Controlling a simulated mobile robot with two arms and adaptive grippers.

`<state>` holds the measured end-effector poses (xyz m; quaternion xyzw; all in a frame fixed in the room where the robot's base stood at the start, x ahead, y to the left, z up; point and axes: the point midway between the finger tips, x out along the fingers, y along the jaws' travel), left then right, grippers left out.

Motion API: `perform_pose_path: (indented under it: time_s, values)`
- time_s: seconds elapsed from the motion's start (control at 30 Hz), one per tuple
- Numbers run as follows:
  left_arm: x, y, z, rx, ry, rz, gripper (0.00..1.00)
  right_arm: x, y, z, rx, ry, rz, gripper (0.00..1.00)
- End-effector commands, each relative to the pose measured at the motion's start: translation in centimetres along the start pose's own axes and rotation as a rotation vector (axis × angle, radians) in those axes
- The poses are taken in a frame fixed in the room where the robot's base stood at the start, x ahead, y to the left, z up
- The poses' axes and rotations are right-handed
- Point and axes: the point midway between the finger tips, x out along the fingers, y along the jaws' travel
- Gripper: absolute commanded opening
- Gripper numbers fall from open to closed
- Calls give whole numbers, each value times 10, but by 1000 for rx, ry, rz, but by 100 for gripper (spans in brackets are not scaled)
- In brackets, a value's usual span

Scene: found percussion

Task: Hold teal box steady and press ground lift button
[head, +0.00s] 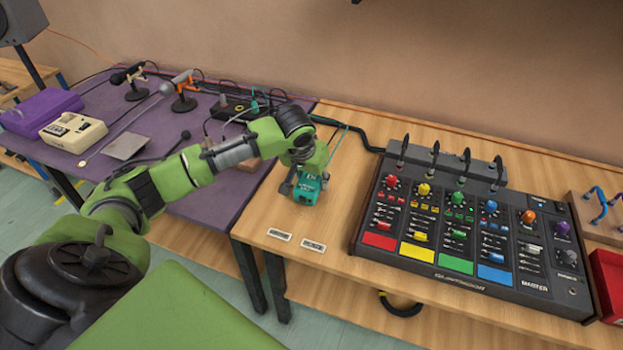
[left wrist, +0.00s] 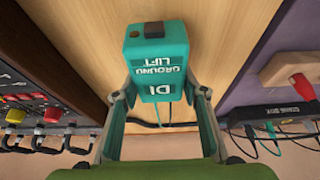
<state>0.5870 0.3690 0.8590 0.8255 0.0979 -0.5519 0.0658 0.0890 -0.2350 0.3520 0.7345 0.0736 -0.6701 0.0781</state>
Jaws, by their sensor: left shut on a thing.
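The teal box (head: 307,191) is on the wooden table, left of the mixer. My left gripper (head: 304,183) reaches down over it and is shut on it. In the left wrist view the teal box (left wrist: 158,68) sits between the two fingers of my left gripper (left wrist: 160,97), with its "DI GROUND LIFT" lettering upside down. A dark square button (left wrist: 153,29) shows at the box's far end, beside a small orange dot. Nothing touches this button. My right gripper is in neither view.
A large mixer (head: 455,270) with coloured pads stands right of the box. Two small labels (head: 279,235) lie in front of it. The purple table (head: 200,215) at the left holds microphones and a cream device (head: 73,132). Bare wood lies around the box.

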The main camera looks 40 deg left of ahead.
Motion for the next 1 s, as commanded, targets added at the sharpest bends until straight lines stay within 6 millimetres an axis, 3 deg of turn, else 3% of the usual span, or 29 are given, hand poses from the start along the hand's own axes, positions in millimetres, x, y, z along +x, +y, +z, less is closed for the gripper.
perform_pose_path:
  time_s: [1.0]
  values:
    - [27, -1, -13, 0, 2, 0, 11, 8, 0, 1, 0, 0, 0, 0]
